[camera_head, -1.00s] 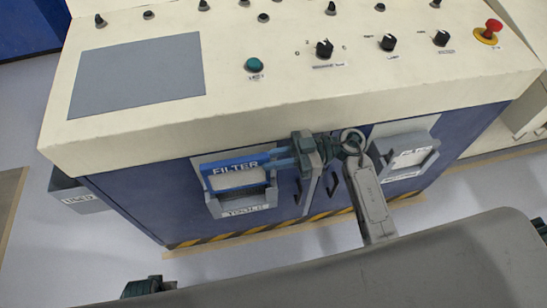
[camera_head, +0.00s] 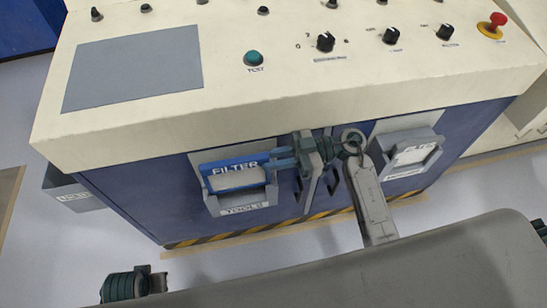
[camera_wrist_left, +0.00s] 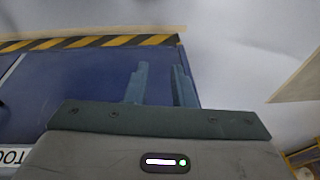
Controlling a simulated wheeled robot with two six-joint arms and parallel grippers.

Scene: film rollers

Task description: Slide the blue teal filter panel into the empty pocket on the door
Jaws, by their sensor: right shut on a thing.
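The blue filter panel (camera_head: 222,165), with a pale label area and the word FILTER on its top bar, is at the left door pocket (camera_head: 214,207). Its lower part is behind the pocket's grey front; how deep it sits I cannot tell. My right gripper (camera_head: 285,158) is shut on the panel's right end, beside the pocket. My left gripper (camera_head: 158,282) is at the lower left of the head view, away from the panel. In the left wrist view its two fingers (camera_wrist_left: 160,72) stand apart with nothing between them.
A second pocket (camera_head: 412,160) on the right holds a pale item. Door handles (camera_head: 333,180) sit between the pockets. A grey bin (camera_head: 75,192) hangs at the cabinet's left side. The console top (camera_head: 300,95) with knobs and a red button (camera_head: 497,19) overhangs the doors.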

